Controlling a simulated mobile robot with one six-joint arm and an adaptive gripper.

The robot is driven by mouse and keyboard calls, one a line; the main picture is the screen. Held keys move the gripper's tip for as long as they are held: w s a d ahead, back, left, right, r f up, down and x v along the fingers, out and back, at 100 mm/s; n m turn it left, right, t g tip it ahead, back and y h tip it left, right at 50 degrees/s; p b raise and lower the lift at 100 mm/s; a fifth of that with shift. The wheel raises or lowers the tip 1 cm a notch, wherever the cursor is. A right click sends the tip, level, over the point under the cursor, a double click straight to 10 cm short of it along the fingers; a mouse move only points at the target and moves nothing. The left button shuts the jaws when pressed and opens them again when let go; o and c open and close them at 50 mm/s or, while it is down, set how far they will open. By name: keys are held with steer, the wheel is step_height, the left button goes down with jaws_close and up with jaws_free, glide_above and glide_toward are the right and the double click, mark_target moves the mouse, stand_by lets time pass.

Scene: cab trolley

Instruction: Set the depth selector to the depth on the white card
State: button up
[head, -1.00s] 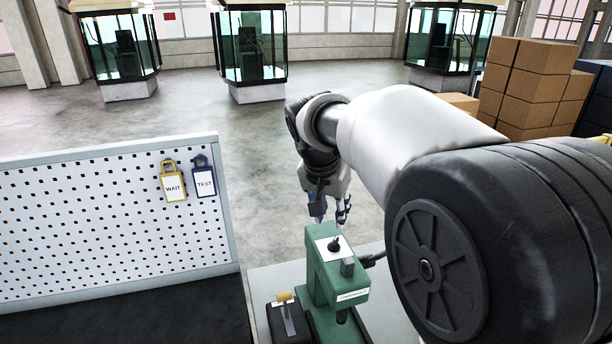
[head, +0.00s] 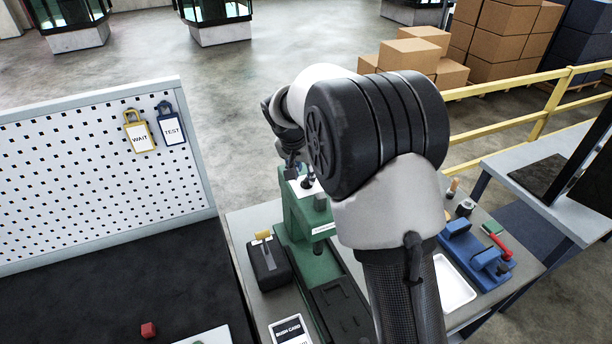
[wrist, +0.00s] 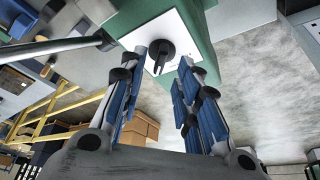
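The depth selector is a black knob (wrist: 160,50) on a white plate (wrist: 178,28) on top of the green press (wrist: 203,68). In the head view the knob (head: 308,182) is partly beside my arm. My gripper (wrist: 165,62) is open in the wrist view, its blue-padded fingers apart with the knob beyond and between their tips; I cannot tell whether they touch it. In the head view my gripper (head: 291,158) is small and mostly hidden. A card headed "BUSH CARD" (head: 289,329) lies at the bottom edge, cut off; its value is not readable.
A black box with a yellow-topped lever (head: 268,262) stands left of the press. A white tray (head: 455,288) and a blue fixture (head: 475,252) are right of my arm. A pegboard (head: 90,180) with WAIT and TEST tags stands left. A yellow railing (head: 540,95) runs behind.

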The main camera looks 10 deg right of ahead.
mark_target(307, 181)
steer(key=shift+x, duration=1.45)
jaws_close()
